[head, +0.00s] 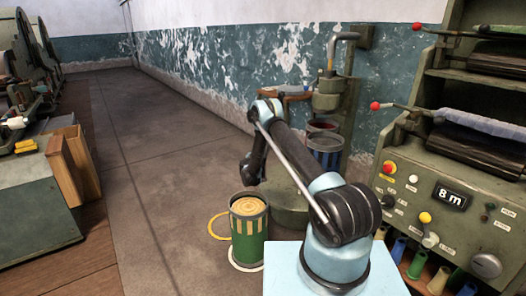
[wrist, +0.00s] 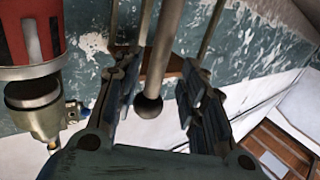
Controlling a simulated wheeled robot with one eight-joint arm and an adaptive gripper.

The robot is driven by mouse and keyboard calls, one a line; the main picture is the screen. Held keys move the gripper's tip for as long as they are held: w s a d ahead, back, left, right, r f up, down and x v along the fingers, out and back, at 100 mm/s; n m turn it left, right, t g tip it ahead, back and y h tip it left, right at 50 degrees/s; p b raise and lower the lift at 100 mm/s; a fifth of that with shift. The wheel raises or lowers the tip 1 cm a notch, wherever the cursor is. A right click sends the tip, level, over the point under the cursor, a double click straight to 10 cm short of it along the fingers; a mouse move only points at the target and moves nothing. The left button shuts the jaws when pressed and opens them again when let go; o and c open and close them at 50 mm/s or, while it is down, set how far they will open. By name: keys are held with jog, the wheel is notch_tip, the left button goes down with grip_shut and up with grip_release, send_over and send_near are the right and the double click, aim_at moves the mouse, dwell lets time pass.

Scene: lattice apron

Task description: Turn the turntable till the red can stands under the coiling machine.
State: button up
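The coiling machine (head: 328,92) stands by the wall, its head above the turntable (head: 290,212). A blue can (head: 325,152) stands on the turntable, with the red can (head: 322,126) mostly hidden behind it. In the upside-down wrist view the red can (wrist: 30,32) is striped red and white, next to the coiling machine's metal head (wrist: 40,108); exact alignment is unclear. My gripper (head: 250,172) hangs at the turntable's left side. In the wrist view my gripper (wrist: 158,100) is open, with a ball-ended post (wrist: 150,102) between its fingers and gaps showing on both sides.
A control cabinet (head: 450,190) with levers and a display reading 8 m is at right. The aisle at left is clear.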

jog(key=v, duration=0.7)
jog(key=shift+s+a, duration=0.2)
jog(key=shift+s, duration=0.1)
